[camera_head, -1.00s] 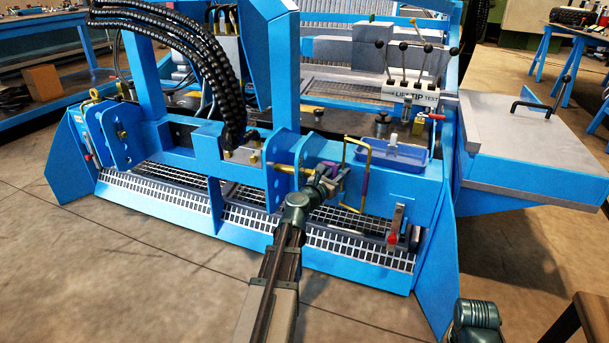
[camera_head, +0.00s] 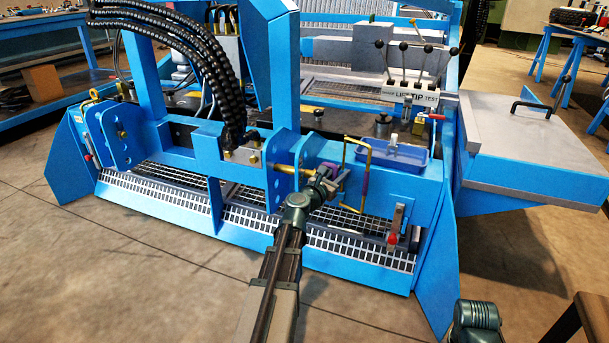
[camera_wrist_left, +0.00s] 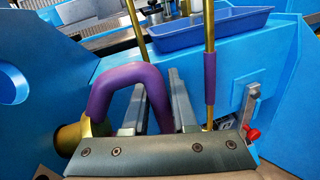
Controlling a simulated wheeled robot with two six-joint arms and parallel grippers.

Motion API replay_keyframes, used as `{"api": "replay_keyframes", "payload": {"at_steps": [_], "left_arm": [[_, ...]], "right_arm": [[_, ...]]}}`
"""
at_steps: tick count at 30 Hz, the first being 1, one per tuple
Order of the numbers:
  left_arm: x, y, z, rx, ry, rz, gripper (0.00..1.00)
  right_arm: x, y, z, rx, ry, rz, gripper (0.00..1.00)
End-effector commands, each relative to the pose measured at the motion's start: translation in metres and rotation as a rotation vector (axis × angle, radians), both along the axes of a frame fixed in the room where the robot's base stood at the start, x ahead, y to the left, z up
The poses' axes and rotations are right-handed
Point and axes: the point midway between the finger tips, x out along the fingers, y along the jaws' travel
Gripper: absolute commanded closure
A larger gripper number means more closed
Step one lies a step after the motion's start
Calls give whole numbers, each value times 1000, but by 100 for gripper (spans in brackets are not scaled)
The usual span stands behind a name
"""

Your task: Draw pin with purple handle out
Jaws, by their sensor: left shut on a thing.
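The pin has a purple loop handle (camera_wrist_left: 120,75) and a brass shaft (camera_head: 292,173). In the head view a length of the shaft shows beside the blue bracket plates (camera_head: 272,175), on their right side. In the left wrist view the brass end of the pin (camera_wrist_left: 70,138) meets the handle's left leg. My left gripper (camera_head: 326,181) is shut on the purple handle. Its two grey fingers (camera_wrist_left: 157,105) stand either side of the handle's right leg. The far tip of the pin is hidden by the plates.
A brass rod frame with a purple sleeve (camera_wrist_left: 210,78) stands close right of my left gripper. A blue tray (camera_head: 430,158) sits on the beam behind it. A red-tipped lever (camera_head: 398,222) hangs at the right. Open floor (camera_head: 150,275) lies in front.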

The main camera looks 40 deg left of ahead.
Motion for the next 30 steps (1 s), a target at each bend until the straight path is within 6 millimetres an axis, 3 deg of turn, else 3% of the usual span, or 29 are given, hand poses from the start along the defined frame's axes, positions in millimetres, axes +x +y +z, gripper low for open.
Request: {"api": "replay_keyframes", "payload": {"at_steps": [1, 30], "left_arm": [[2, -15, 0, 0, 0, -34, 100], [4, -23, 2, 12, 3, -32, 100]], "right_arm": [[0, 0, 0, 0, 0, 0, 50], [0, 0, 3, 0, 0, 0, 50]]}}
